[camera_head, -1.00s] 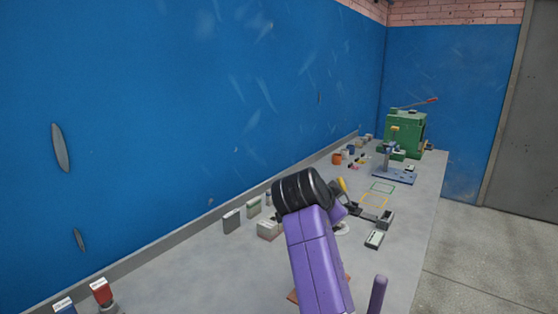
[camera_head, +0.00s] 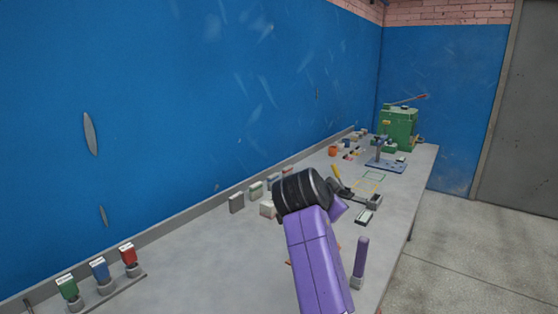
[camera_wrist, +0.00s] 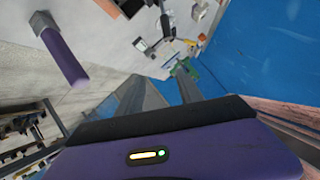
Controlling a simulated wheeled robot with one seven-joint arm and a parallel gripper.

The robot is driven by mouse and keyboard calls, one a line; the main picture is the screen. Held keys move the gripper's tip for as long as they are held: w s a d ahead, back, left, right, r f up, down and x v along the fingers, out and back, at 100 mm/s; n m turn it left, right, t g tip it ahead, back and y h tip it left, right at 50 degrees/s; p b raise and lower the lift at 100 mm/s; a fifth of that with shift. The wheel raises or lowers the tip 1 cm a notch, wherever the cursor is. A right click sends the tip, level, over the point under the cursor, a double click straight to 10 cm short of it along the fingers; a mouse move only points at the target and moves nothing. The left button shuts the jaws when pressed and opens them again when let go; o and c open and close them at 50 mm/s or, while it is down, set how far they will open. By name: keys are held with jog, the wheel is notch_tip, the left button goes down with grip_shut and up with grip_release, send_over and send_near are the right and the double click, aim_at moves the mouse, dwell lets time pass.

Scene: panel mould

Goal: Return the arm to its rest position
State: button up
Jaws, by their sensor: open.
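My arm rises in the head view as a purple link with a black ribbed joint, over the grey bench (camera_head: 200,260). My gripper (camera_wrist: 160,82) shows in the wrist view with its two grey fingers apart and nothing visible between them. In the head view the fingers are hidden behind my arm. A purple rod in a grey base (camera_head: 360,262) stands upright on the bench, right of my arm. It also shows in the wrist view (camera_wrist: 64,55), apart from the fingers.
A yellow-handled tool (camera_head: 338,174), a blue stand (camera_head: 385,166) and a green machine (camera_head: 398,128) stand farther along the bench. Green, blue and red-topped holders (camera_head: 100,272) stand at near left. A blue wall (camera_head: 200,100) borders the bench. The floor at right is clear.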

notch_tip(320, 180, up, 6)
jog(key=w+a+f+n+t+y, duration=0.1)
jog(key=a+n+t+y, duration=0.1)
jog(key=a+n+t, duration=0.1)
jog(key=s+d+f+n+t+y, duration=0.1)
jog(key=s+f+n+t+y, duration=0.3)
jog(key=s+f, duration=0.65)
jog(key=s+d+f+n+t+y, duration=0.15)
jog(key=s+f+n, duration=0.5)
jog(key=s, duration=0.65)
jog(key=s+d+f+g, duration=0.1)
jog(key=s+d+f, duration=0.1)
jog(key=s, duration=1.1)
jog(key=s+d+f+m+g+h+b, duration=0.1)
jog(key=s+d+f+g, duration=0.1)
jog(key=s, duration=1.1)
jog(key=s+d+f+m+g+h, duration=0.1)
jog(key=s+d+f, duration=0.2)
jog(key=s, duration=1)
jog(key=shift+s+d+f+g, duration=0.15)
jog(key=shift+f+g, duration=0.2)
jog(key=shift+f, duration=0.2)
